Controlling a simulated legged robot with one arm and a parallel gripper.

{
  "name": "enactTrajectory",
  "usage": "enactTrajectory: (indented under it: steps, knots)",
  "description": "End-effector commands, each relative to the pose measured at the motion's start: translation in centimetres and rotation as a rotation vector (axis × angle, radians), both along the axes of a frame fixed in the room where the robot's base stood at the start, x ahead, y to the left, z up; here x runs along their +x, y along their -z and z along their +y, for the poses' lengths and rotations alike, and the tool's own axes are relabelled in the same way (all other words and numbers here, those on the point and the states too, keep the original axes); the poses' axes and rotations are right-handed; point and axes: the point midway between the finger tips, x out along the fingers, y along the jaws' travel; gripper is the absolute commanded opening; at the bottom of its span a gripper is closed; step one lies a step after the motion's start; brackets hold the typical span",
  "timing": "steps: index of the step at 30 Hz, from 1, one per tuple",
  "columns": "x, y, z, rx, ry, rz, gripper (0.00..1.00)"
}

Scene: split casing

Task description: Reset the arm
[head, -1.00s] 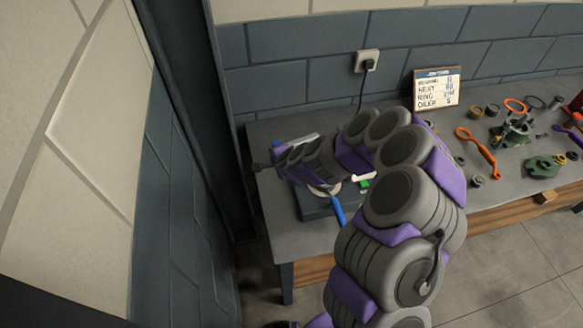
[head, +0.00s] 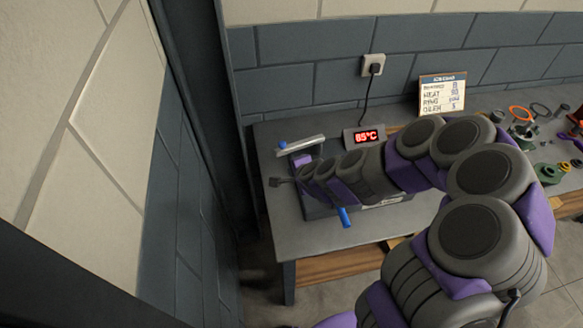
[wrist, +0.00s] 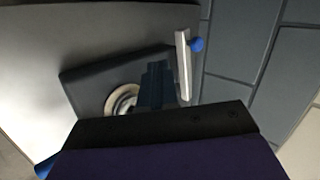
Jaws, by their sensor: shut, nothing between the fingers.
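My arm reaches left across the bench in the head view. My gripper (head: 275,182) is at its far left end, above the bench near the left edge. In the wrist view my gripper (wrist: 156,75) is shut and empty, its dark fingers over a dark base plate (wrist: 88,82). A pale metal ring (wrist: 120,98) on the plate is partly hidden by the gripper. A grey lever (wrist: 183,68) with a blue knob (wrist: 197,44) stands beside the fingers. The lever (head: 304,145) also shows behind my arm in the head view.
A red-lit display (head: 366,136) reads about 65 or 85°C behind my arm. A blue handle (head: 344,217) sticks out in front. A sign board (head: 442,92) stands at the wall. Several tools and parts, including an orange ring (head: 520,113), lie at right. A wall closes the left side.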

Motion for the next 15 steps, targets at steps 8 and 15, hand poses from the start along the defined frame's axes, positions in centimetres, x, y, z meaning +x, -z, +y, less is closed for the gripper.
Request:
enactTrajectory:
  steps: [8,15]
  knots:
    - [-0.3,-0.5,-0.4,0.002,0.002,-0.002,0.0]
    - [-1.5,-2.2,0.5,-0.019,-0.107,-0.012,0.0]
